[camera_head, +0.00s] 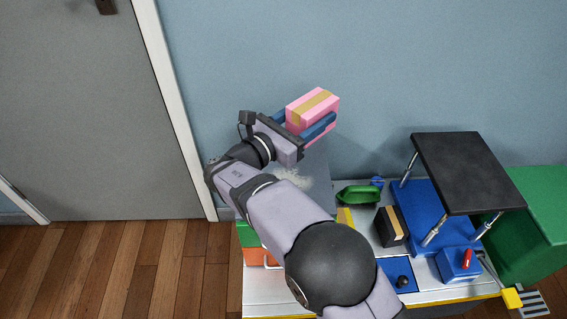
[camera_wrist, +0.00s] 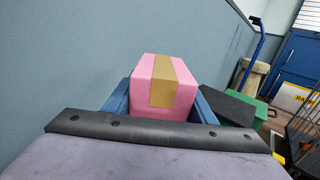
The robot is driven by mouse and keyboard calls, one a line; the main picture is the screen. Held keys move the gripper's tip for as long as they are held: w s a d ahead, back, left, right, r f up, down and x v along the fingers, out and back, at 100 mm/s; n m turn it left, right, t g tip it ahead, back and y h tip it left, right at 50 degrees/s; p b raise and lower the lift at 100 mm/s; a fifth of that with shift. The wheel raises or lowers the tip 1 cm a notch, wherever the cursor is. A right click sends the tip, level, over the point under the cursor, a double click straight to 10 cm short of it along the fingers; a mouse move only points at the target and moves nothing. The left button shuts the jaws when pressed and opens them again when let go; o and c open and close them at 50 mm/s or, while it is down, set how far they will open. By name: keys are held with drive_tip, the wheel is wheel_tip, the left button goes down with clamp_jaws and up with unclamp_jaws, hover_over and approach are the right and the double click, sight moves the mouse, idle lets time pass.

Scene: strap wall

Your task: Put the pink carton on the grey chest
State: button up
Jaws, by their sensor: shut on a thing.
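The pink carton (camera_head: 323,99) has a tan tape strip across it. My gripper (camera_head: 304,122) is shut on it, with a blue finger on each side, and holds it up in front of the blue wall. In the wrist view the carton (camera_wrist: 143,96) sits between the blue fingers, close to the wall. A grey flat-topped thing (camera_head: 318,176) below and behind my arm may be the grey chest. My arm hides much of it, and I cannot tell its full shape. The carton appears above it and apart from it.
The bench top (camera_head: 345,203) holds a green scoop-like thing (camera_head: 357,194), a black-and-tan box (camera_head: 389,226) and a blue stand with a raised black plate (camera_head: 465,170). A large green box (camera_head: 530,225) stands at the right. A grey door (camera_head: 90,110) is at the left.

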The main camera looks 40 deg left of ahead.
sight(290, 125)
drive_tip(key=s, duration=0.2)
drive_tip(key=s+a+y, duration=0.1)
drive_tip(key=s, duration=0.1)
drive_tip(key=s+f+n+y, duration=0.1)
drive_tip(key=s, duration=0.1)
drive_tip(key=shift+s+a, duration=0.15)
drive_tip(key=shift+a, duration=0.25)
drive_tip(key=shift+h, duration=0.5)
drive_tip(key=shift+d+f+b, duration=0.45)
drive_tip(key=shift+d+f, duration=0.1)
drive_tip(key=shift+f, duration=1.6)
drive_tip(key=shift+d+f+b, duration=0.45)
drive_tip(key=shift+d+f, duration=0.05)
drive_tip(key=shift+f, duration=1.6)
drive_tip(key=shift+d+f+b, duration=0.45)
drive_tip(key=shift+d+f, duration=0.1)
drive_tip(key=shift+f, duration=1.6)
drive_tip(key=shift+f, duration=0.1)
drive_tip(key=o, duration=1.4)
drive_tip(key=shift+f, duration=0.1)
